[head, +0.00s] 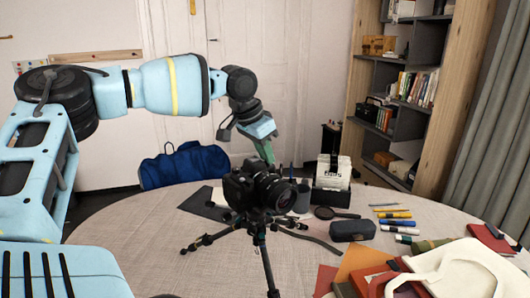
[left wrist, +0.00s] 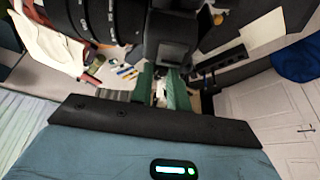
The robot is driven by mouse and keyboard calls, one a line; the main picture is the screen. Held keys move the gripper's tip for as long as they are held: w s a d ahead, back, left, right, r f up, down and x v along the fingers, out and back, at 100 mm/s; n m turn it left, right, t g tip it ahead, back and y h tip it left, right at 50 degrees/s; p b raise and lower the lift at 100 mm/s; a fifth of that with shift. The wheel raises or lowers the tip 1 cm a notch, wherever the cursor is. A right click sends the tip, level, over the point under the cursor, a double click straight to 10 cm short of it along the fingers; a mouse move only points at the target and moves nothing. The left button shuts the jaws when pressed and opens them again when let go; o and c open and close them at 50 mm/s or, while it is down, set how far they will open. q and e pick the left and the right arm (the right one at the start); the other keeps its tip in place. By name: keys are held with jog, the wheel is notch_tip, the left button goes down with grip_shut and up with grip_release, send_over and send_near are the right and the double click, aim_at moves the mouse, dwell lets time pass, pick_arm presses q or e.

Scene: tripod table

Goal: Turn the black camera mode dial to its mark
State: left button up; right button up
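The black camera (head: 240,188) sits on a small tripod (head: 258,238) on the round table, its lens facing to the right front. My left gripper (head: 265,155) reaches down from above, its green fingers just above or behind the camera's top. In the left wrist view the two green fingers (left wrist: 161,88) stand apart with a narrow gap, and light background shows between them. The dark camera body (left wrist: 175,38) and its ribbed lens (left wrist: 105,18) fill the top of that view. The mode dial cannot be made out, and contact with it cannot be told. My right gripper is not in view.
The round table (head: 190,265) also holds a white-and-black box (head: 331,180), a dark pouch (head: 353,230), several pens (head: 394,216), and a pale bag (head: 460,272) over coloured folders at the right. A blue duffel (head: 185,165) lies behind. The table's left front is clear.

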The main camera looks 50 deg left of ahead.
pick_arm(q)
grip_shut()
jog(key=shift+d+n+y, duration=0.15)
jog(key=shift+n+y, duration=0.35)
jog(key=shift+n, duration=0.8)
jog(key=o, duration=0.8)
grip_release()
jog(key=shift+o, duration=0.2)
jog(key=shift+v, duration=3.95)
